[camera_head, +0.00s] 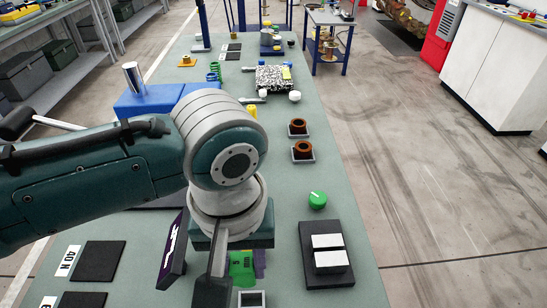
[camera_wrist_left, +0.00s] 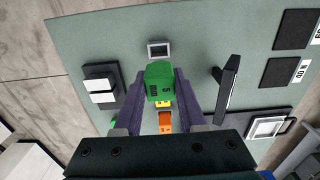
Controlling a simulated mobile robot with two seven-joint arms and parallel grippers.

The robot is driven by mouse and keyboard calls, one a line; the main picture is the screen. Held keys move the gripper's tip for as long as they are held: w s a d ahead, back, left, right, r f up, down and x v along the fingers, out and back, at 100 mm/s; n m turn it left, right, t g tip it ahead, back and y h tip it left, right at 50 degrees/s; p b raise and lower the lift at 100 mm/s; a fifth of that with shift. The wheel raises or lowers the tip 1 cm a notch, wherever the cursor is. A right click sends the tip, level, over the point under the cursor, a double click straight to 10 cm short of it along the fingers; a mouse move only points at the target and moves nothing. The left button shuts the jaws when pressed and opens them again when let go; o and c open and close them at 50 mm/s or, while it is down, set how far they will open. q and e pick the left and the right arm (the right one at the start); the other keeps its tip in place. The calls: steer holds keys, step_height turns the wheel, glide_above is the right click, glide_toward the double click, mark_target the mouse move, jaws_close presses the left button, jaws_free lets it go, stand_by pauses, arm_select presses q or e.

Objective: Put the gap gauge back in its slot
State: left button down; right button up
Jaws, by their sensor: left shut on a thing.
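A green block with dark markings, which I take to be the gap gauge (camera_head: 241,270), is between the fingers of my left gripper (camera_head: 243,262). In the left wrist view the green gauge (camera_wrist_left: 159,82) sits between the two purple fingers of the left gripper (camera_wrist_left: 160,95), which are shut on it. A small pale square frame, likely its slot (camera_head: 251,299), lies just below the gauge at the picture's bottom edge. In the left wrist view this frame (camera_wrist_left: 159,50) is beyond the gauge and apart from it in the picture. The gauge's height above the bench is unclear. My right gripper is not in view.
A black tray with white blocks (camera_head: 325,262) and a green knob (camera_head: 317,200) are to the right. A dark upright panel (camera_head: 174,252) stands close left of the gripper. Black pads (camera_head: 98,267) lie farther left. Brown rings (camera_head: 303,151) sit farther back.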

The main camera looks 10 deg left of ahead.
mark_target(248, 280)
arm_select(q)
steer(key=shift+w+d, duration=0.1)
steer(key=shift+w, duration=0.1)
steer(key=shift+r+p, duration=0.15)
steer(key=shift+p, duration=0.25)
step_height(248, 280, down, 6)
steer(key=b, duration=0.4)
steer(key=shift+b, duration=0.3)
steer(key=shift+p, duration=0.65)
stand_by(1.2)
steer(key=shift+f+b, duration=1.65)
steer(key=shift+f, duration=0.5)
steer(key=shift+c, duration=2)
jaws_free()
